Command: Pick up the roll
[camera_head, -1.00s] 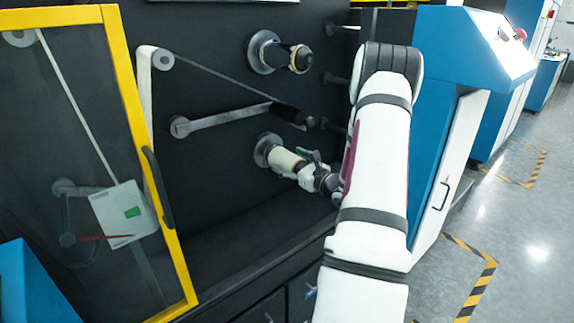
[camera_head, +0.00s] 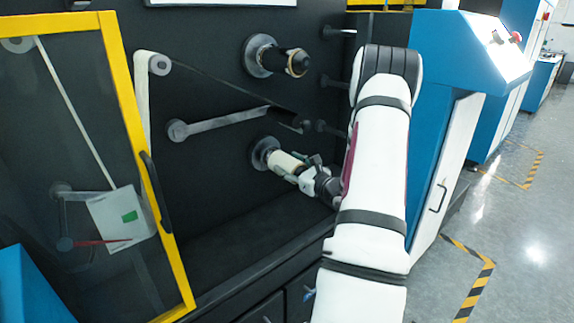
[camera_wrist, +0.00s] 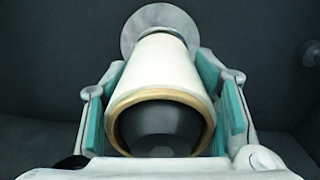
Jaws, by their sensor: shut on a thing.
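The roll (camera_head: 284,163) is cream-coloured and sits on the lower spindle of the dark machine wall, in front of a round grey flange (camera_head: 262,152). In the wrist view the roll (camera_wrist: 160,68) points toward me, with a tan core rim around a dark spindle end (camera_wrist: 160,128). The flange (camera_wrist: 160,22) shows behind its far end. My gripper (camera_head: 305,174) is at the near end of the roll. In the wrist view my gripper (camera_wrist: 165,98) has its teal-padded fingers on both sides of the roll, shut on it.
An empty upper spindle (camera_head: 285,60) sticks out above. A grey lever arm (camera_head: 220,123) with a dark roller lies between the spindles. A yellow-framed door (camera_head: 128,100) stands at the left, and a blue and white cabinet (camera_head: 440,140) at the right.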

